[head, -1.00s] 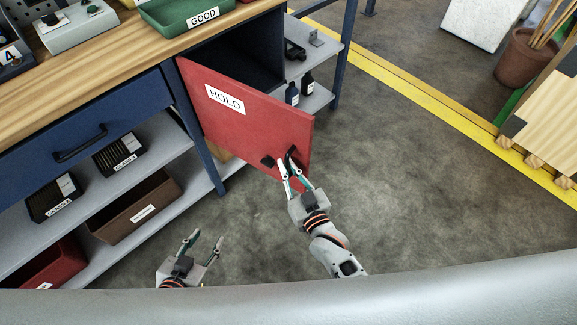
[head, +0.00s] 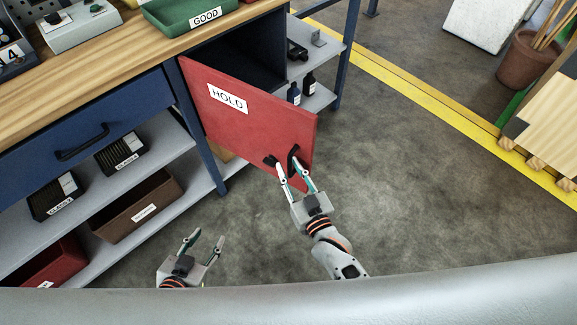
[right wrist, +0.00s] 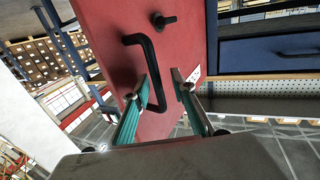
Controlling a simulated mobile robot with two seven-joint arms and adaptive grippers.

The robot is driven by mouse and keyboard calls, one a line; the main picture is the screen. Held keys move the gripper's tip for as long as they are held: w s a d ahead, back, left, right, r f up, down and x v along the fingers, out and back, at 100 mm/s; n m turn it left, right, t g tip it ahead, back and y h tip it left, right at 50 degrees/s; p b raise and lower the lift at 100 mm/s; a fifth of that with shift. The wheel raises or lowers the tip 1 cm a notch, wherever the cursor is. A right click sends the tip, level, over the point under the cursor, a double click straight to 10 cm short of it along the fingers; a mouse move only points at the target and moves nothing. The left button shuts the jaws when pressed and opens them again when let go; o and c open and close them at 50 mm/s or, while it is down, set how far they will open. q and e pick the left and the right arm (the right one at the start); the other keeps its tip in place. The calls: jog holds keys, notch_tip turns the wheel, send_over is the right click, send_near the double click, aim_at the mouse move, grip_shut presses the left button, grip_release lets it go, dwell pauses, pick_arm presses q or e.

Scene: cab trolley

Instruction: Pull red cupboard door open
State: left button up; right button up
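The red cupboard door (head: 252,122), with a HOLD label, stands swung out from the bench, and the dark cupboard inside shows behind its top edge. Its black handle (head: 293,160) is near the lower right of the door; it also shows in the right wrist view (right wrist: 157,66). My right gripper (head: 289,172) is at the handle. In the right wrist view its fingers (right wrist: 163,88) are spread, with the handle's bar between them and a gap towards the right finger. My left gripper (head: 207,237) is open and empty, low and left of the door.
The bench has a blue drawer (head: 85,130) and a lower grey shelf with a brown bin (head: 137,210) on the left. Small bottles (head: 308,84) stand on shelves behind the door. The grey floor (head: 420,190) right of the door is clear, up to a wooden pallet (head: 545,130).

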jog(key=v, duration=1.1)
